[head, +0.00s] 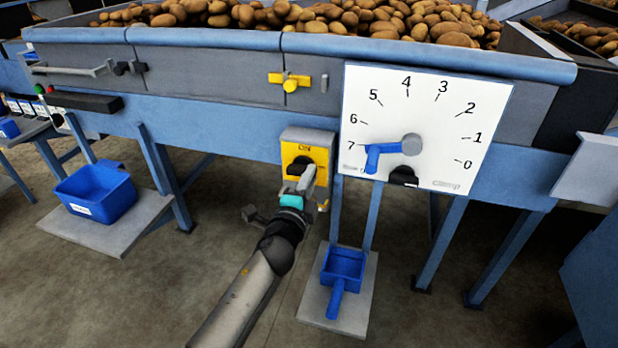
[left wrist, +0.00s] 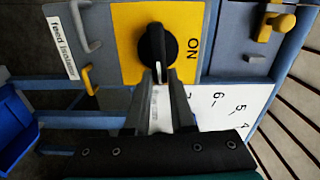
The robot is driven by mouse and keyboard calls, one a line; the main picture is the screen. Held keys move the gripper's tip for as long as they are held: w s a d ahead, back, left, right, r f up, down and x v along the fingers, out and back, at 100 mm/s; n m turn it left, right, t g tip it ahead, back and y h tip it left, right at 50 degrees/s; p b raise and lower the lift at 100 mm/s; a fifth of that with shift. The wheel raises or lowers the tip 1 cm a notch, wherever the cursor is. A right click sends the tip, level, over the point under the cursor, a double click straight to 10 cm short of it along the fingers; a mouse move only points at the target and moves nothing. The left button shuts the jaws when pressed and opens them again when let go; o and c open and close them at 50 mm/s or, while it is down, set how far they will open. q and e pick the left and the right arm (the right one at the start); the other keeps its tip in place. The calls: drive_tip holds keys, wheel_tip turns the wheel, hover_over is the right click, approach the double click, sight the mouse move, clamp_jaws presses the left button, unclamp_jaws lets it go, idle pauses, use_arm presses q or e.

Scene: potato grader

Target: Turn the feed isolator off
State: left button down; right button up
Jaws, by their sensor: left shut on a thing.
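The feed isolator is a yellow plate (head: 295,152) on a grey box, with a round black knob (left wrist: 157,46). "ON" is printed at the plate's top in the head view and to the right of the knob in the left wrist view. The knob's ridge, with a white mark, runs up and down in the left wrist view, not toward "ON". No "OFF" mark is visible. My left gripper (left wrist: 158,85) is shut on the knob's ridge; in the head view the gripper (head: 304,178) covers the knob's lower part. My right gripper is not in view.
Right of the isolator is a white dial board (head: 430,120) with a blue pointer (head: 384,151) near 7. A yellow latch (head: 290,82) is above. A grey hasp (left wrist: 85,28) and yellow hook (left wrist: 89,80) sit beside the plate. A blue scoop (head: 343,265) lies below.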

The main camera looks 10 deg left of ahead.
use_arm(q)
drive_tip(key=shift+f+m, duration=0.15)
drive_tip(key=shift+m, duration=0.45)
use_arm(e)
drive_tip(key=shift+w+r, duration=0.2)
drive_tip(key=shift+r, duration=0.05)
use_arm(q)
drive_tip(key=c, duration=0.8)
unclamp_jaws()
drive_tip(key=shift+o, duration=0.2)
drive_tip(key=s+p, duration=0.1)
drive_tip(key=s, duration=1.4)
drive_tip(key=shift+a, duration=0.3)
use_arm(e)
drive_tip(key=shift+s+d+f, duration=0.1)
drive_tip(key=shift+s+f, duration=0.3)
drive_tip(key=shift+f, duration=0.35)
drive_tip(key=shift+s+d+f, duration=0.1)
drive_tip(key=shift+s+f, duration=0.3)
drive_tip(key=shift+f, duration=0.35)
use_arm(q)
drive_tip(key=shift+s, duration=0.1)
